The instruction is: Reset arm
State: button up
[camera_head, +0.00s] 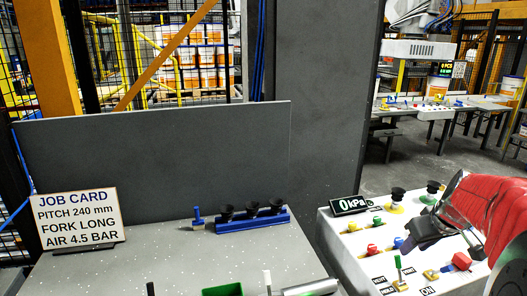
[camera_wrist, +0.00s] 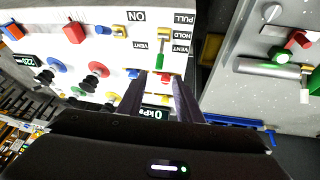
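My arm, in a red sleeve, comes in from the right edge of the head view. My gripper (camera_head: 428,228) hangs above the white control panel (camera_head: 338,240), apart from its controls as far as I can tell. In the wrist view my gripper (camera_wrist: 158,78) shows two dark fingers spread apart with nothing between them. A lever with a green handle (camera_wrist: 159,61) shows just beyond the fingertips; it also stands at the panel's front in the head view (camera_head: 398,264). The panel's display (camera_head: 348,205) reads 0 kPa.
Red, blue, green and yellow knobs and black cups crowd the panel. To its left, a grey table (camera_head: 150,268) bears a job card (camera_head: 77,216), a blue rack (camera_head: 252,221) with black cups and a silver cylinder (camera_wrist: 266,69). A grey upright board (camera_head: 160,160) stands behind.

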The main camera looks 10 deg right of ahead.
jog(key=w+d+r+n+t+h, duration=0.2)
jog(key=w+d+r+n+t, duration=0.15)
jog(key=w+r, duration=0.2)
notch_tip(320, 180, up, 5)
jog(key=s+d+m+t+h, duration=0.1)
jog(key=s+d+m+h, duration=0.15)
jog(key=h, duration=0.25)
jog(key=s+a+f+m+g+y, duration=0.25)
jog(key=s+a+f+g, duration=0.4)
jog(key=s+a, duration=0.8)
jog(key=s+a+f+y, duration=0.1)
jog(key=a+y, duration=0.1)
jog(key=a, duration=0.5)
jog(key=s+a+n+t+y, duration=0.1)
jog(key=a+y, duration=0.1)
jog(key=a, duration=0.6)
jog(key=s+a+f+t+y, duration=0.1)
jog(key=a+y, duration=0.1)
jog(key=a, duration=0.5)
jog(key=shift+s+a+f+n, duration=0.15)
jog(key=shift+s+f+n, duration=0.1)
jog(key=shift+f+n, duration=0.1)
